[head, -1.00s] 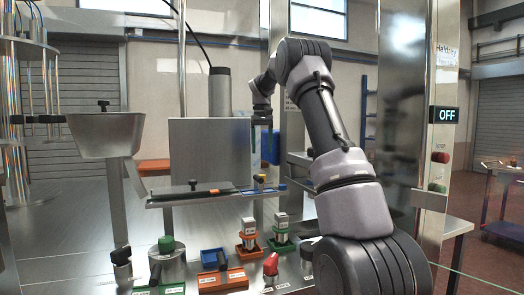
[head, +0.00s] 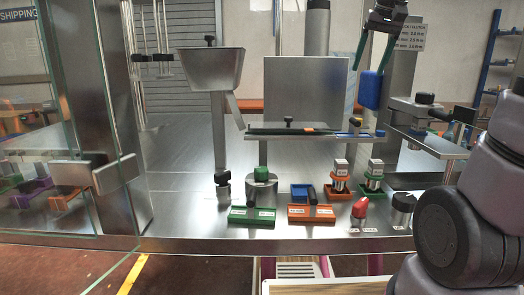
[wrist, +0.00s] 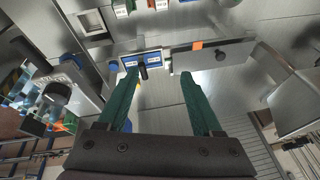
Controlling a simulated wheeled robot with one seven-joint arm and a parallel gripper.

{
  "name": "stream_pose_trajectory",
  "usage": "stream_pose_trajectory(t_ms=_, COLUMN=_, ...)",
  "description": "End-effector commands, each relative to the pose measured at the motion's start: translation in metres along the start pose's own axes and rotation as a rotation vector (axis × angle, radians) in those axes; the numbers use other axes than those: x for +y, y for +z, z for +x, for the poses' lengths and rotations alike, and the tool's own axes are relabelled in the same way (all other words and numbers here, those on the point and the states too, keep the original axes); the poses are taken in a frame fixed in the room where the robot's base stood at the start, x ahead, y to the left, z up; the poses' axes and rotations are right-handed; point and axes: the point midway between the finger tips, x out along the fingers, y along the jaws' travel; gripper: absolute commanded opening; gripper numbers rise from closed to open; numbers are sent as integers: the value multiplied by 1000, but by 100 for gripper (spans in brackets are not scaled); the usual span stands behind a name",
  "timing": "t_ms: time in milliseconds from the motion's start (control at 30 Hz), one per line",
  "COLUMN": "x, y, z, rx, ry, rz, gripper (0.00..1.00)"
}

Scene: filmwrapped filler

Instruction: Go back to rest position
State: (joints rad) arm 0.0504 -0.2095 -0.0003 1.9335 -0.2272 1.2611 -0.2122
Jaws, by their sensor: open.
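My gripper (head: 371,66) is high at the upper right of the head view, pointing down, with its two dark green fingers spread. It also shows in the wrist view (wrist: 158,76), where the fingers stand apart with nothing held between them. It hangs in the air above the right end of the steel machine table (head: 180,238). My arm link is at the right edge of the head view. The middle of my arm is out of the picture.
On the table are a steel hopper (head: 210,68), a green block (head: 251,216), an orange block (head: 311,213), a red knob (head: 360,207) and a raised steel shelf (head: 290,135). A blue box (head: 371,90) shows near the gripper. A glass panel (head: 60,150) stands left.

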Motion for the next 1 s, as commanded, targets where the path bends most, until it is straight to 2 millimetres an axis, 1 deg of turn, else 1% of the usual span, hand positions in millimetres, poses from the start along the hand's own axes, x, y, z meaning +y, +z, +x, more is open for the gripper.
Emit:
stream_pose_trajectory(t_ms=33, x=0, y=24, z=-7, rx=28, ry=-17, rz=9, gripper=67)
stream_pose_trajectory(t_ms=67, x=0, y=37, z=-8, rx=45, ry=-27, rz=17, gripper=67)
stream_pose_trajectory(t_ms=100, x=0, y=54, z=-10, rx=67, ry=-41, rz=28, gripper=67)
stream_pose_trajectory(t_ms=167, x=0, y=79, z=-11, rx=98, ry=-63, rz=45, gripper=67)
stream_pose_trajectory(t_ms=200, x=1, y=96, z=-10, rx=118, ry=-77, rz=57, gripper=67)
stream_pose_trajectory(t_ms=300, x=4, y=131, z=-6, rx=162, ry=-110, rz=85, gripper=67)
stream_pose_trajectory(t_ms=400, x=7, y=157, z=1, rx=195, ry=-135, rz=109, gripper=67)
stream_pose_trajectory(t_ms=500, x=9, y=173, z=6, rx=216, ry=-151, rz=125, gripper=67)
stream_pose_trajectory(t_ms=600, x=10, y=180, z=8, rx=224, ry=-159, rz=133, gripper=67)
stream_pose_trajectory(t_ms=1000, x=11, y=181, z=9, rx=225, ry=-159, rz=134, gripper=67)
